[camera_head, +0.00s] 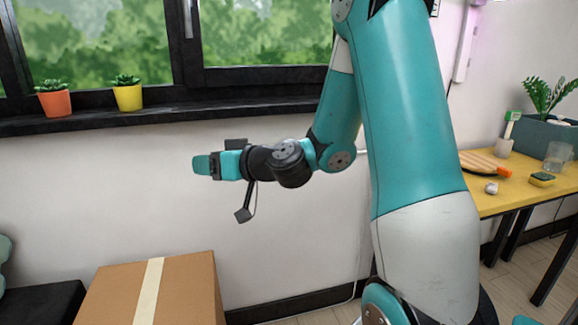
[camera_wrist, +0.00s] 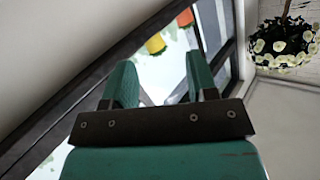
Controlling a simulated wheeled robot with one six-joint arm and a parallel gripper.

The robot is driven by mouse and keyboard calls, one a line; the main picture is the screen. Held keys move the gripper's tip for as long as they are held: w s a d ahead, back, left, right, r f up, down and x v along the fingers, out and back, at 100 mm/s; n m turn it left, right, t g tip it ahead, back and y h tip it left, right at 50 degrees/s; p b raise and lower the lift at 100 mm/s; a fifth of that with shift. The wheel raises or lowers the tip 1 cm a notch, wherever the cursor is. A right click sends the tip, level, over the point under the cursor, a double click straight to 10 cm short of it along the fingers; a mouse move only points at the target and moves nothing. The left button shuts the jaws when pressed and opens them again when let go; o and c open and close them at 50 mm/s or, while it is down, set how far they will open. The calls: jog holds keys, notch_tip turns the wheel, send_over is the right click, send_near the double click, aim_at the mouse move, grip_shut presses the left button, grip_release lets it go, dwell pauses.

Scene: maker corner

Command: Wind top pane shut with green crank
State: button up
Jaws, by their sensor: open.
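A black-framed window (camera_head: 190,75) with foliage behind its glass fills the upper left of the head view. Its upper part is cut off, so I cannot make out a top pane. In the wrist view the window (camera_wrist: 212,30) runs slanted past my fingers. I cannot identify a green crank in either view. My gripper (camera_head: 203,165) points left in front of the white wall, below the sill. In the wrist view my gripper (camera_wrist: 160,82) has its two teal fingers apart, with nothing between them.
An orange pot (camera_head: 55,103) and a yellow pot (camera_head: 128,97) stand on the dark sill (camera_head: 200,113). A cardboard box (camera_head: 190,285) is below left. A yellow table (camera_head: 500,203) at right bears several items. A flowered lamp (camera_wrist: 283,45) hangs at right.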

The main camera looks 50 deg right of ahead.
jog(key=s+d+f+m+h+b, duration=0.1)
jog(key=d+f+m+h, duration=0.3)
jog(key=d, duration=0.5)
jog(key=s+d+f+m+h, duration=0.1)
jog(key=s+d+m+h, duration=0.15)
jog(key=d+h, duration=0.45)
jog(key=s+d+f+m+h+b, duration=0.1)
jog(key=d+f+m+h, duration=0.25)
jog(key=d, duration=0.65)
jog(key=shift+a+r+p+x, duration=0.15)
jog(key=shift+p+x, duration=4)
jog(key=shift+p, duration=2.2)
jog(key=shift+a+r+p+x, duration=0.1)
jog(key=shift+p+x, duration=4.1)
jog(key=shift+p, duration=2.15)
jog(key=shift+w, duration=0.15)
grip_shut()
